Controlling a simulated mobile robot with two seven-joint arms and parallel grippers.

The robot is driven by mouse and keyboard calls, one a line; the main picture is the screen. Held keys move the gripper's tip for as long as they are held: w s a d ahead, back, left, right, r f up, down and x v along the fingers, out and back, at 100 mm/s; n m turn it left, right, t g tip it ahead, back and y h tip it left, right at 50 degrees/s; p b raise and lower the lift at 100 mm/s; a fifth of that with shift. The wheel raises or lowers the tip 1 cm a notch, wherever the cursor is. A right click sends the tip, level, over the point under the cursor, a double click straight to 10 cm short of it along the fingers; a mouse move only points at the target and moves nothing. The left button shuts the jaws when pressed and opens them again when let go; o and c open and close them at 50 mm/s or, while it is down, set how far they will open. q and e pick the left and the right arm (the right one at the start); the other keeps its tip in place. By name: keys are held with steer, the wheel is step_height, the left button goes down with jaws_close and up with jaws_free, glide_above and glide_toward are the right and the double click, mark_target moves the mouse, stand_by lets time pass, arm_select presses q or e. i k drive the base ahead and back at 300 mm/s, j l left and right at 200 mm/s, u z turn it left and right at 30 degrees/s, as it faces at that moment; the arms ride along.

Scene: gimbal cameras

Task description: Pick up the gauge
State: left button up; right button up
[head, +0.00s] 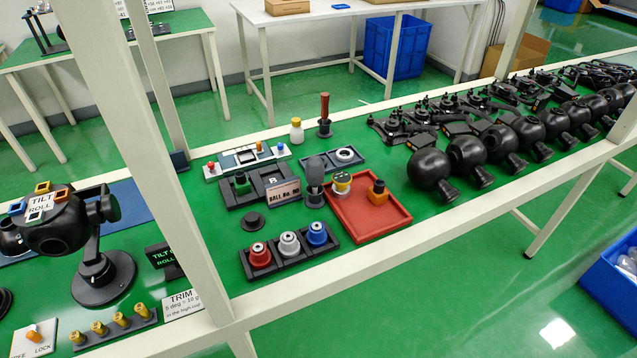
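A small round piece with a yellow band and a pale face (341,182) stands at the back of a red tray (365,232); it may be the gauge, but I cannot tell for sure. An orange block with a dark top (378,194) stands at the tray's right side. A dark grey cylinder with a rounded top (315,178) stands upright just left of the tray. Neither of my grippers is in view, and nothing here is held.
A black tray (284,268) holds red, silver and blue knobbed pieces. A sign reading BALL (283,193) stands behind it. A black gimbal (88,235) stands left. Black ball-shaped units (429,170) line the right.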

mark_target(341, 180)
steer(key=l+u, duration=0.1)
steer(key=u, duration=0.35)
steer(key=l+u, duration=0.1)
steer(key=u, duration=0.3)
steer(key=l+u, duration=0.15)
steer(key=u, duration=0.3)
steer(key=k+l+u, duration=0.1)
steer(key=l+u, duration=0.3)
steer(key=k+l+u, duration=0.1)
steer(key=l+u, duration=0.25)
steer(key=k+l+u, duration=0.15)
steer(key=l, duration=0.25)
steer(key=k+l+u, duration=0.2)
steer(key=k+l, duration=0.15)
